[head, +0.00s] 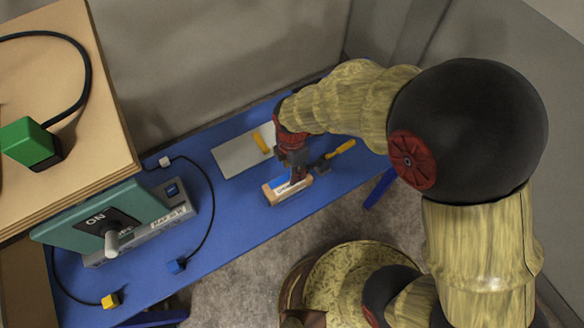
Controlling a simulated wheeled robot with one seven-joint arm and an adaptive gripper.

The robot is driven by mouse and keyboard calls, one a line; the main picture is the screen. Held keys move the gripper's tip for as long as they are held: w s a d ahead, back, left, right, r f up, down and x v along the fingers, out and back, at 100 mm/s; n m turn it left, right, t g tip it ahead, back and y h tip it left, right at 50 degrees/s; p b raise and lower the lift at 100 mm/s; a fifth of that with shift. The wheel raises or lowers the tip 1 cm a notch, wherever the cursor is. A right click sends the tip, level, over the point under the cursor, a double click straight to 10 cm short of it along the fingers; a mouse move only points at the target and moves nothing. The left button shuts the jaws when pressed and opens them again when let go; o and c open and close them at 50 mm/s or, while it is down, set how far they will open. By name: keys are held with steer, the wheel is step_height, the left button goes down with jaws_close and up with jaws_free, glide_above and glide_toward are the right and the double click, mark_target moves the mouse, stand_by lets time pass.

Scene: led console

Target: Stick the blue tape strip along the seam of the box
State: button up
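A small brown box (270,198) sits on the blue table, with a pale patch and some lettering on it. A short blue strip (280,181) shows at the top of the box, beside my gripper; I cannot tell whether it is stuck down, resting or held. My gripper (298,173) is over the right part of the box, pointing down, very close to it or touching. Its fingertips are too small and dark to show whether they are open or shut. The seam of the box is not clear in this view.
A pale board (235,156) with a yellow-handled item (262,142) lies behind the box. Another yellow-handled tool (340,149) lies to its right. The blue table (235,225) is bare between.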

steer(key=shift+r, duration=0.15)
step_height(320, 180, up, 12)
stand_by(0.7)
steer(key=s+d+r+m+t+b, duration=0.2)
steer(key=s+d+r+m+b, duration=0.1)
steer(key=d+m, duration=0.6)
steer(key=s+d+r+m+t+b, duration=0.3)
steer(key=s+d+r+m, duration=0.3)
steer(key=d+m, duration=0.4)
steer(key=r+m, duration=0.1)
steer(key=m, duration=0.4)
steer(key=shift+s+d+r+t, duration=0.2)
steer(key=shift+d+r+t, duration=0.1)
steer(key=shift+r, duration=0.05)
